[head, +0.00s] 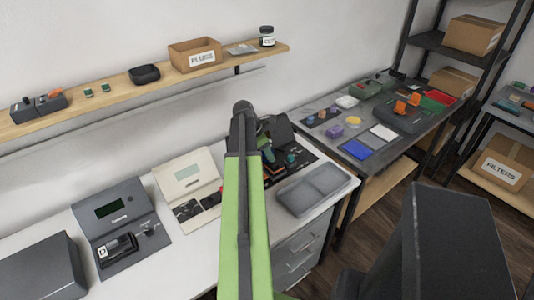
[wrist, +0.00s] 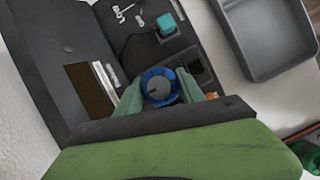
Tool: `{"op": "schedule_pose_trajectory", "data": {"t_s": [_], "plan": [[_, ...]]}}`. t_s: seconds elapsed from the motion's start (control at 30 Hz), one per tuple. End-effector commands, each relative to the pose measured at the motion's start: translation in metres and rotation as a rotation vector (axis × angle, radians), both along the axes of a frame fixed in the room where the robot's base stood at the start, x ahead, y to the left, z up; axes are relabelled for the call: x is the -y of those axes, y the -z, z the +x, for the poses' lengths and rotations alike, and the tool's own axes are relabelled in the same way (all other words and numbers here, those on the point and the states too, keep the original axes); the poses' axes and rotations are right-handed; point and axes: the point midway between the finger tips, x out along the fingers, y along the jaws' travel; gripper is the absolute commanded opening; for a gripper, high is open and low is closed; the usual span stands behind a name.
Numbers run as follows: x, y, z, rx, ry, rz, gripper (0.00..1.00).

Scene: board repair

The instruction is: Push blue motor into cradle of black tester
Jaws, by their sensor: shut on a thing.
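The blue motor (wrist: 147,76) is round with a grey centre. It sits between the two pale green fingers of my gripper (wrist: 160,90) in the wrist view, and the fingers are shut on it. The black tester (wrist: 112,43) lies under and beyond the motor, with a dark panel that carries a teal block (wrist: 167,25) and a dark square recess (wrist: 198,67). I cannot tell whether the motor touches the tester or is held above it, and the cradle is not clearly visible. In the head view my arm covers much of the black tester (head: 283,130).
A grey tray (head: 314,189) lies right of the tester, also seen in the wrist view (wrist: 268,40). A cream tester (head: 187,172) and a grey tester (head: 113,207) stand to the left on the white bench. A wall shelf (head: 115,90) runs above.

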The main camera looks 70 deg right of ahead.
Motion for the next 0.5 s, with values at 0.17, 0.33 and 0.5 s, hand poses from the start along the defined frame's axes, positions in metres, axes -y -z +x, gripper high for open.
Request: {"op": "schedule_pose_trajectory", "data": {"t_s": [0.17, 0.33, 0.5], "plan": [[0.0, 0.0021, 0.0001, -0.001, 0.0, -0.001, 0.04], [-0.0001, 0.0064, 0.0002, -0.001, -0.001, 0.0, 0.04], [-0.0001, 0.0084, 0.0004, -0.001, -0.001, 0.0, 0.04]]}}
